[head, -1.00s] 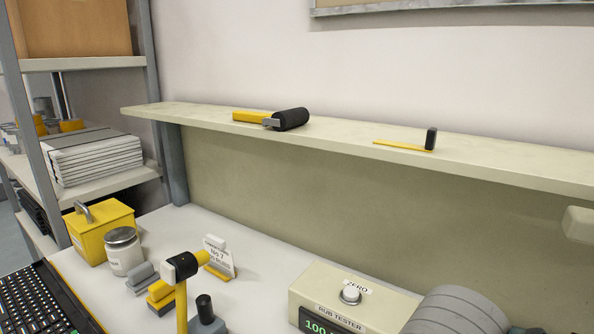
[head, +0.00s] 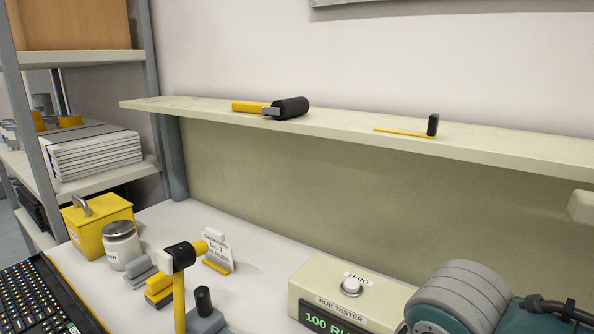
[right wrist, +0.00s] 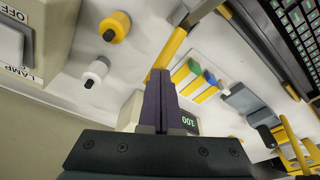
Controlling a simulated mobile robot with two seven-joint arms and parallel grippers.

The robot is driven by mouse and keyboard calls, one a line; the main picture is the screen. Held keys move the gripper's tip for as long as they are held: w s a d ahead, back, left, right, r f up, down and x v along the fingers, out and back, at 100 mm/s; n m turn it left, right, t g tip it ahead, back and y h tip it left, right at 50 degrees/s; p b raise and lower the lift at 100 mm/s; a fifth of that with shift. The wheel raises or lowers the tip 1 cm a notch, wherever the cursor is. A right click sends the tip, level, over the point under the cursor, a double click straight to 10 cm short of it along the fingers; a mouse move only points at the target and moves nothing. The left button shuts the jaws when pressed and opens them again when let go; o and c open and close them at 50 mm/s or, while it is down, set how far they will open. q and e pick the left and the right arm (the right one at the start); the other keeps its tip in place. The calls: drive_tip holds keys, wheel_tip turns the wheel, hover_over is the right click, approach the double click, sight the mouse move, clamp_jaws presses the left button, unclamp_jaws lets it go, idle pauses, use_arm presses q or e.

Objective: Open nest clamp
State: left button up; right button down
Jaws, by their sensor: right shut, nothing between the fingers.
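I cannot clearly pick out the nest clamp in either view. At the right edge of the right wrist view there are yellow bars over a dark part (right wrist: 290,145), cut off by the frame; I cannot tell what they are. My right gripper (right wrist: 161,95) is shut and empty, its dark fingers together in front of the rub tester. The fingers partly hide the tester, whose green display (right wrist: 189,122) shows beside them. In the head view only my right arm shows, at the lower right. My left gripper is in neither view.
The rub tester (head: 325,290), a yellow-handled mallet (head: 179,295), a grey block with a black knob (head: 205,318), a jar (head: 121,245) and a yellow box (head: 99,225) stand on the bench. A keyboard (head: 40,300) is at left. A shelf (head: 350,130) runs above.

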drive_tip(key=shift+w+d+f+b, duration=0.35)
drive_tip(key=shift+w+f+b, duration=0.15)
drive_tip(key=shift+f+b, duration=0.2)
drive_tip(key=shift+f, duration=0.1)
drive_tip(key=shift+w+d+f+b, duration=0.15)
drive_tip(key=shift+w+f+b, duration=0.05)
drive_tip(key=shift+f+b, duration=0.3)
drive_tip(key=shift+w+d+f+b, duration=0.1)
drive_tip(key=shift+w+f+b, duration=0.1)
drive_tip(key=shift+f+b, duration=0.3)
drive_tip(key=shift+w+d+f+b, duration=0.15)
drive_tip(key=shift+f+b, duration=0.7)
drive_tip(key=shift+b, duration=0.05)
drive_tip(key=shift+d+f, duration=0.1)
drive_tip(key=shift+f, duration=0.05)
